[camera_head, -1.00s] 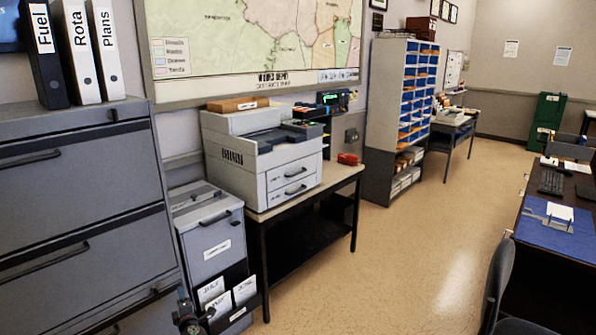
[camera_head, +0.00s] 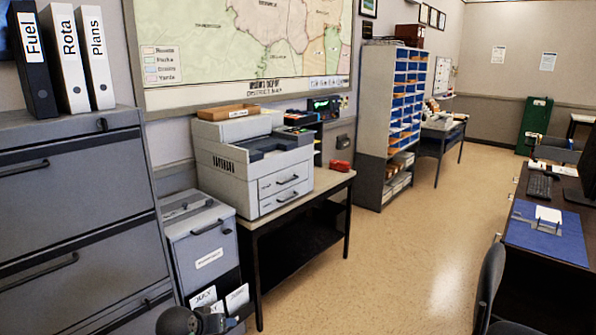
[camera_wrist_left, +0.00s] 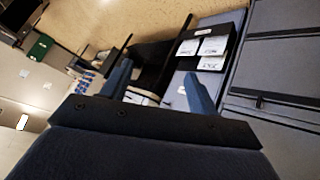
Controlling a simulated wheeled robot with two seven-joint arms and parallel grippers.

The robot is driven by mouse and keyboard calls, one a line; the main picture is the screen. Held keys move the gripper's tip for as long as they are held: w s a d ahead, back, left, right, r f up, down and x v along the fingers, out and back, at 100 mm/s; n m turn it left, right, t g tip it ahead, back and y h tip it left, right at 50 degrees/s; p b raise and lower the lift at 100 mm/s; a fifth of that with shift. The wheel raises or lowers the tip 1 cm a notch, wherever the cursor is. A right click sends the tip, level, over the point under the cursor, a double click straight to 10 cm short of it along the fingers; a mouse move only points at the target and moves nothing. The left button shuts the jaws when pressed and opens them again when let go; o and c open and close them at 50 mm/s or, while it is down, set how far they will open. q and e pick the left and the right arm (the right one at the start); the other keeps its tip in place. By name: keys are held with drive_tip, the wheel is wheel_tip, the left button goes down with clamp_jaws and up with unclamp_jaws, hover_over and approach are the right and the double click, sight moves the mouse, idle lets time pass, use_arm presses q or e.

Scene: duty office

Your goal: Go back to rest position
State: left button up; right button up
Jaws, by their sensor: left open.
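My left gripper (camera_wrist_left: 158,82) shows in the left wrist view with its two blue fingers spread apart and nothing held between them. Beyond the fingers are the side of the grey cabinet and the black paper holder (camera_wrist_left: 206,50) on it. In the head view only a dark rounded part of my own arm shows at the bottom edge, and the fingers are out of view there. My right gripper is in neither view.
Grey drawers (camera_head: 75,215) stand close on the left, next to a small cabinet (camera_head: 207,243). A table (camera_head: 285,205) bears a printer (camera_head: 245,165). Clear floor (camera_head: 400,240) lies between it and the desk (camera_head: 550,275) with a chair (camera_head: 492,285) at right.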

use_arm(q)
drive_tip(key=s+d+f+m+g, duration=0.1)
drive_tip(key=s+d, duration=0.1)
drive_tip(key=s, duration=0.6)
drive_tip(key=s+d+f+g+y, duration=0.1)
drive_tip(key=s+d, duration=0.1)
drive_tip(key=s, duration=0.7)
drive_tip(key=s+d+f+m+g, duration=0.1)
drive_tip(key=s+d+f, duration=0.1)
drive_tip(key=s, duration=0.6)
drive_tip(key=shift+s+d+m+p, duration=0.2)
drive_tip(key=shift+d+m+p, duration=0.1)
drive_tip(key=shift+d+p, duration=0.1)
drive_tip(key=s+f+g, duration=0.1)
drive_tip(key=s+f, duration=0.1)
drive_tip(key=s, duration=0.3)
drive_tip(key=s+d+f+g, duration=0.1)
drive_tip(key=s+f, duration=0.2)
drive_tip(key=s, duration=0.2)
drive_tip(key=s+f+g, duration=0.1)
drive_tip(key=s+f, duration=0.2)
drive_tip(key=s, duration=0.2)
drive_tip(key=shift+s+d+f+m, duration=0.2)
drive_tip(key=shift+s+f+m, duration=0.05)
drive_tip(key=shift+s+m, duration=0.05)
drive_tip(key=shift+c, duration=0.2)
